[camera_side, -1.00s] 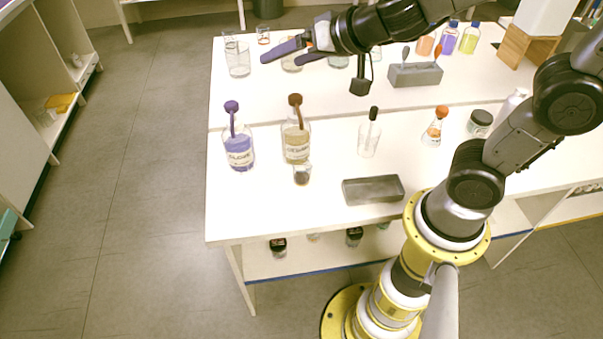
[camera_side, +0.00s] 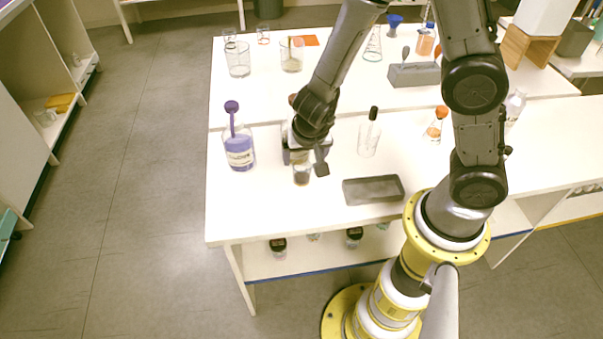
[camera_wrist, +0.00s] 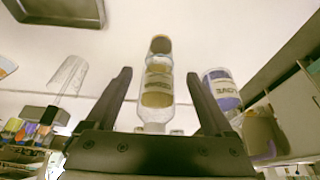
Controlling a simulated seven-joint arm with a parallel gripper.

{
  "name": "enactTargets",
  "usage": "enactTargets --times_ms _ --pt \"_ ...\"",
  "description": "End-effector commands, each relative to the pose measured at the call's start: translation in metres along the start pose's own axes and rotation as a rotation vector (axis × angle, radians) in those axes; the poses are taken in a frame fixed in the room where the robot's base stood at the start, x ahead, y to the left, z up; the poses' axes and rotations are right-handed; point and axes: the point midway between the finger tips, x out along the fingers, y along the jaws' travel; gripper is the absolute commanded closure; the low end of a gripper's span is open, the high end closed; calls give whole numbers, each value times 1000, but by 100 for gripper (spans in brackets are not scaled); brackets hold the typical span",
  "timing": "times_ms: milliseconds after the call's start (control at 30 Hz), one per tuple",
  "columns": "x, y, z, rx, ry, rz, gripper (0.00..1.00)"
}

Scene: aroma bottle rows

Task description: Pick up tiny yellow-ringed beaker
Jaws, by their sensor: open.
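A small clear beaker (camera_side: 302,176) with dark contents stands on the front bench in the side view. It fits the tiny beaker by size, but I cannot make out the ring's colour. My gripper (camera_side: 303,163) is low over it, pointing down, with its fingers apart on either side. In the wrist view, the beaker (camera_wrist: 160,46) appears between and beyond the tips of my open gripper (camera_wrist: 160,73). A bottle of yellow-brown liquid (camera_wrist: 157,98) lines up directly behind it. In the side view, my arm mostly hides this bottle.
A purple-stoppered bottle (camera_side: 239,150) stands close to the left. A grey tray (camera_side: 373,190) lies to the right in front. A clear dropper bottle (camera_side: 369,137) and an orange-topped flask (camera_side: 435,126) stand farther right. Bench left of the purple bottle is clear.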

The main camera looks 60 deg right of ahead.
Motion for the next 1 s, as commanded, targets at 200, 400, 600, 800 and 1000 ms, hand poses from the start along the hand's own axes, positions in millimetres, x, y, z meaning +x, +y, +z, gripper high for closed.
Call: enactTargets --times_ms 200,400,600,800,1000 --pt "22 0 0 -1 0 2 13" --pt "41 0 0 0 0 1 13" --pt "52 0 0 1 -1 -1 13" --pt "60 -1 0 2 0 -1 13" --pt "82 0 0 0 -1 1 13"
